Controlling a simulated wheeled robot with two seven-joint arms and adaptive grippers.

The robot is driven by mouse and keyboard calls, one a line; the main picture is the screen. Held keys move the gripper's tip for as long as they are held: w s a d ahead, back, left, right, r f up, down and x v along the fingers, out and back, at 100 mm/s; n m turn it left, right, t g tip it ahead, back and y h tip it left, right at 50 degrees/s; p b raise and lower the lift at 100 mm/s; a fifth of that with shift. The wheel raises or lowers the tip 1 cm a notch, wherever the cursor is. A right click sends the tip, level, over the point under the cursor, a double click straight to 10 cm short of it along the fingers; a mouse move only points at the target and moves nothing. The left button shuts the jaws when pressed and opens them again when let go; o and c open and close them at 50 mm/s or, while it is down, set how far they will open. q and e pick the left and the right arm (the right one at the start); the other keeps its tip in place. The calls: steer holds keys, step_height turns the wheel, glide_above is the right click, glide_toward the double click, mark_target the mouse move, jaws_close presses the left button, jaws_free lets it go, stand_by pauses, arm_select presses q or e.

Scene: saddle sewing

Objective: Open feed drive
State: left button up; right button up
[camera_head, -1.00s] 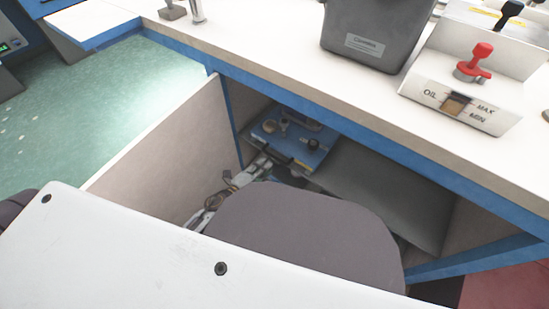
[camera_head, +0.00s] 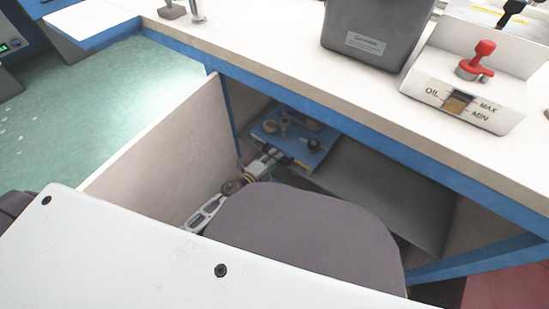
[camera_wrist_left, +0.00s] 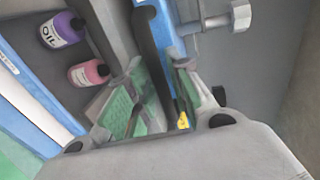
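A blue-topped unit (camera_head: 287,133) with knobs sits under the table, inside the open bay; I take it to be the feed drive. My left gripper (camera_head: 272,157) reaches in from the left to its near edge. In the left wrist view, my left gripper (camera_wrist_left: 157,98) has its green-padded fingers apart. A black bar-like handle (camera_wrist_left: 150,50) runs between them, in front of a blue surface (camera_wrist_left: 166,30). I cannot tell whether the fingers touch the bar. My right gripper is not in view.
A light side panel (camera_head: 165,150) stands left of the bay. A dark sloping plate (camera_head: 385,190) fills its right. The tabletop (camera_head: 290,65) overhangs, carrying a grey box (camera_head: 375,30) and an oil-gauge unit (camera_head: 465,95). A purple bottle (camera_wrist_left: 62,30) and a pink bottle (camera_wrist_left: 89,73) show beyond the gripper.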

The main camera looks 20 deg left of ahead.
arm_select(q)
steer(key=shift+w, duration=0.15)
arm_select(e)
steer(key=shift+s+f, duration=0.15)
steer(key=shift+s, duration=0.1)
arm_select(q)
jaws_close()
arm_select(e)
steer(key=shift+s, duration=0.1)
